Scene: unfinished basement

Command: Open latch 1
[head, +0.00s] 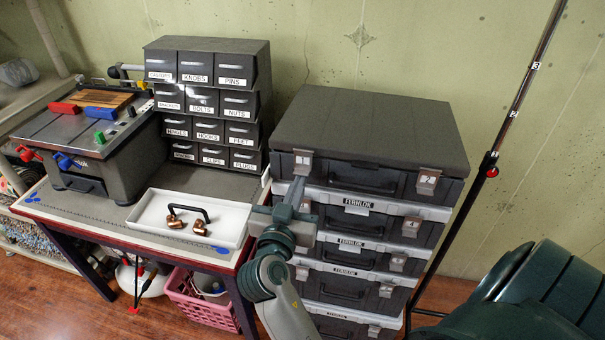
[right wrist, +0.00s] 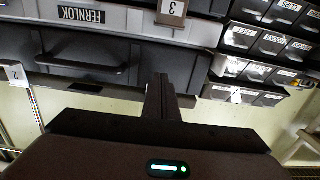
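Latch 1 (head: 303,162) is a light tab on the upper left front of the top dark case (head: 345,174). It looks closed against the case. My right gripper (head: 298,186) points up just below latch 1, its fingers together with nothing seen between them. Whether it touches the latch cannot be told. In the right wrist view, which is upside down, the closed fingers (right wrist: 160,85) stand before the top case's front, and latch 1 is hidden, likely behind them. My left gripper is out of view.
Latch 2 (head: 427,181) is at the top case's right. More FERNLOK cases (head: 344,285) are stacked below; latch 3 (right wrist: 173,12) shows in the wrist view. Left stand a white tray (head: 190,216) and a drawer cabinet (head: 206,100). A thin pole (head: 510,115) rises at right.

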